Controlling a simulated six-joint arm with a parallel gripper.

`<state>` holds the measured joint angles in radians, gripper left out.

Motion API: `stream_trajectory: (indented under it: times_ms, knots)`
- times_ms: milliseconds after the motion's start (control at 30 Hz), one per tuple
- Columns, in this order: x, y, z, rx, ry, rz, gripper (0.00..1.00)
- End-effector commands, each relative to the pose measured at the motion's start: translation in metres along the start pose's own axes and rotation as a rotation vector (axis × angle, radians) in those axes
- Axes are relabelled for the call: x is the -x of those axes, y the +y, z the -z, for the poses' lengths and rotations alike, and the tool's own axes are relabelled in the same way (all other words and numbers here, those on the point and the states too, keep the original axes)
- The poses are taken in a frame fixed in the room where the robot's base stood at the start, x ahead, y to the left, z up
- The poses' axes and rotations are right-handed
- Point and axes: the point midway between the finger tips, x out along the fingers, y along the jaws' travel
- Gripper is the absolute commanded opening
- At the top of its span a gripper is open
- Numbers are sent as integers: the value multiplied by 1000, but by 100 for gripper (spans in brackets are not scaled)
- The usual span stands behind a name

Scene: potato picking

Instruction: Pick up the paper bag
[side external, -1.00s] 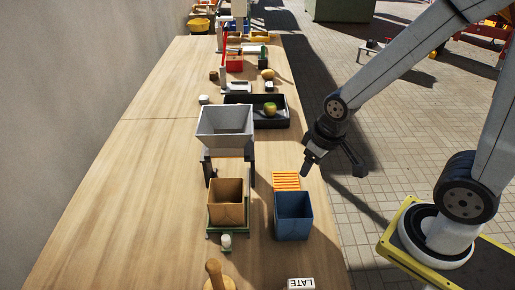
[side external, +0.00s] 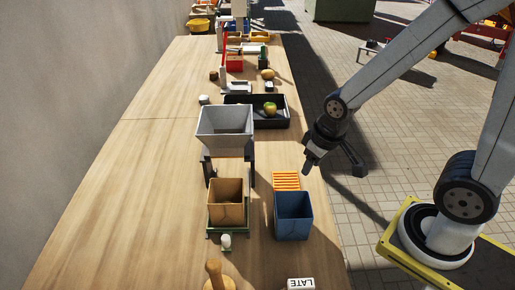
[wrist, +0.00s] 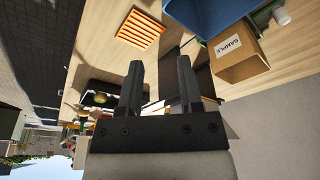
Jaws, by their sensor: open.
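The paper bag (side external: 227,203) is brown and open at the top. It stands upright on a green stand under the grey hopper (side external: 225,131). It also shows in the wrist view (wrist: 237,58) at the upper right, with a white SAMPLE label on its side. My gripper (side external: 308,169) is open and empty. It hangs above the table's right edge, to the right of the bag and apart from it. In the wrist view its two dark fingers (wrist: 159,72) are spread with nothing between them.
A blue bin (side external: 293,216) stands right of the bag, with an orange slatted rack (side external: 286,180) behind it. A black tray (side external: 238,100) holding a greenish round item lies farther back. A LATE block (side external: 301,284) is at the front. The table's left side is clear.

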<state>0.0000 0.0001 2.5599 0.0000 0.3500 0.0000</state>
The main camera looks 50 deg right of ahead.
Motion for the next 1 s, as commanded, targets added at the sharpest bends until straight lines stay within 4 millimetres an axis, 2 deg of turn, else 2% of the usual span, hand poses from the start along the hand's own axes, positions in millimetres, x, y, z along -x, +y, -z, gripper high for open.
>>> stream_trajectory:
  times_ms: [267, 467, 733, 1000]
  knots:
    - [-1, -2, 1, 25, -9, -2, 46]
    - [-9, -15, 4, 210, -81, -22, 46]
    - [-30, -46, 18, 751, -277, -128, 46]
    - [-50, -86, 45, 1339, -467, -349, 46]
